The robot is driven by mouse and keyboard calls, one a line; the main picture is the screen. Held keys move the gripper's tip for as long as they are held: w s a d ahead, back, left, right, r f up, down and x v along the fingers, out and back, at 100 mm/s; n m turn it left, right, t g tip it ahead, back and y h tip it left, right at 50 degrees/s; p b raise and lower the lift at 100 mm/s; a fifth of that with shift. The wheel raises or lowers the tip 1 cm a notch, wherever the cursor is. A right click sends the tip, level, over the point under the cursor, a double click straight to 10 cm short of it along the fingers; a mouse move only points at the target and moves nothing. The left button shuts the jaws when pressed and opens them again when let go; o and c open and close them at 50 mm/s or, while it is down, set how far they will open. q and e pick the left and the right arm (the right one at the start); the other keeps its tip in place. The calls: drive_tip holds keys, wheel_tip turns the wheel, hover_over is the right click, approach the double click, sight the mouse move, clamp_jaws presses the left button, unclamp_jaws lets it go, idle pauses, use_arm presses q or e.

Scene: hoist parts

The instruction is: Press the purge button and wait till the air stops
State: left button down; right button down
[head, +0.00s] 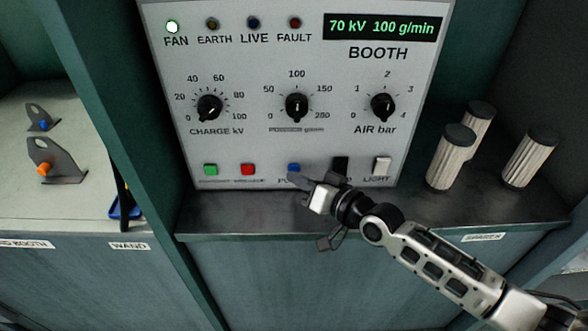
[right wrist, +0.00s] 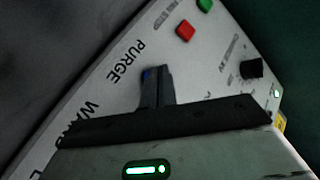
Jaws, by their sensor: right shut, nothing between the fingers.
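The blue purge button (head: 293,168) is on the lower part of the grey booth control panel (head: 330,140). My right gripper (head: 294,177) is shut and empty, with its fingertips at the lower edge of the button. In the right wrist view the fingers (right wrist: 156,80) cover most of the button, and only a sliver of blue (right wrist: 146,74) shows beside the "PURGE" label. I cannot tell whether the tips touch or press it. The display (head: 384,27) reads 70 kV and 100 g/min. My left gripper is not in view.
A green button (head: 210,169) and a red button (head: 248,169) sit left of the purge button. A black switch (head: 340,166) and a white light switch (head: 382,165) sit right. Several pleated filters (head: 450,160) stand on the shelf at right.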

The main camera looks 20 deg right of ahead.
drive_tip(key=shift+w+d, duration=0.1)
drive_tip(key=shift+w, duration=0.25)
idle(0.6)
drive_tip(key=shift+r, duration=0.1)
drive_tip(key=shift+s+a+p, duration=0.2)
drive_tip(key=shift+s+p, duration=0.25)
drive_tip(key=shift+s, duration=0.35)
